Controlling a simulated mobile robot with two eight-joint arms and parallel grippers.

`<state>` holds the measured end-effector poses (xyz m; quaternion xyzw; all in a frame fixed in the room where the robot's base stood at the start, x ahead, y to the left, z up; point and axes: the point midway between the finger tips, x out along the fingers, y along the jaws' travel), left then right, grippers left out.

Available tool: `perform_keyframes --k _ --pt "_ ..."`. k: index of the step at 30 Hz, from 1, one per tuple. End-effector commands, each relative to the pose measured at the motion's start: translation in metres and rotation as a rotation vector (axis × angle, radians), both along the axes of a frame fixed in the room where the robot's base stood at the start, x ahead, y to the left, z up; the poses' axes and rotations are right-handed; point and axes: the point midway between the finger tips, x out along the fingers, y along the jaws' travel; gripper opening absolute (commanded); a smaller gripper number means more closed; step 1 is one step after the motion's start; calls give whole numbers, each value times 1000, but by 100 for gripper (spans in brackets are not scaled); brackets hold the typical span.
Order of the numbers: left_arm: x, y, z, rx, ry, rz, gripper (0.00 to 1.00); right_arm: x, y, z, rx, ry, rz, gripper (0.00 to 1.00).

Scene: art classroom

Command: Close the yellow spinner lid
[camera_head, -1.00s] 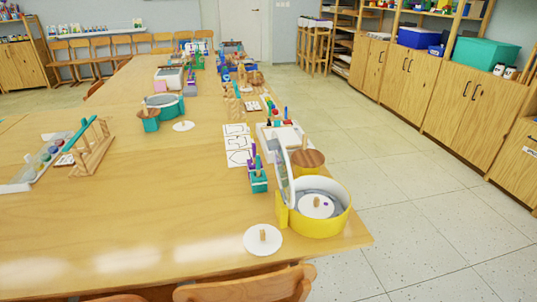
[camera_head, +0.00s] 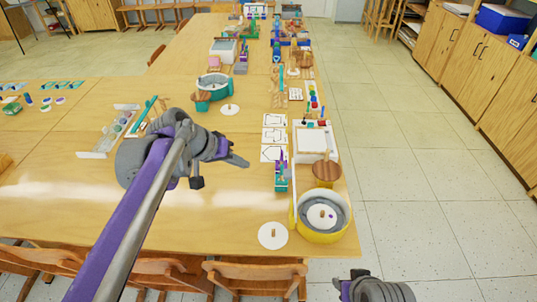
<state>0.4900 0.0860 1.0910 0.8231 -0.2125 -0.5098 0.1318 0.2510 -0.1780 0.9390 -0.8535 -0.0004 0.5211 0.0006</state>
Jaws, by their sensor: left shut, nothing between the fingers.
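The yellow spinner (camera_head: 323,236) stands near the right edge of the long table. It is a round yellow tub with a grey inside. A white disc with a small wooden peg (camera_head: 321,217) lies within it. Its lid (camera_head: 292,192) stands up on the left side of the tub, seen nearly edge-on, so the tub is uncovered. My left gripper (camera_head: 243,162) is shut and empty above the table, left of and behind the spinner, apart from it. My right gripper (camera_head: 342,288) shows only partly at the bottom edge, in front of the table; its fingers are unclear.
A white disc with a peg (camera_head: 273,235) lies left of the spinner. A round wooden piece (camera_head: 326,173) and a teal marker holder (camera_head: 281,180) stand behind it. A teal spinner (camera_head: 216,84) is farther back. Chairs (camera_head: 255,274) line the front edge.

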Motion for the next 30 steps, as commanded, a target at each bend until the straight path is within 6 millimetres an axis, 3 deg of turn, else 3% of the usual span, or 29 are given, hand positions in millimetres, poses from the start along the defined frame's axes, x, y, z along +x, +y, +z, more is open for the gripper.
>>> perform_keyframes --k 5,18,24,30 --pt "7 -8 -13 -2 -1 -5 0 -1 0 -2 0 1 0 45" --pt "40 -54 -81 -1 -1 -5 0 -2 0 -4 0 3 0 45" --pt "39 -81 -74 -1 -1 -5 0 1 0 3 0 -2 0 45" --pt "39 -88 -74 -1 0 -1 0 1 0 4 0 -3 0 45"
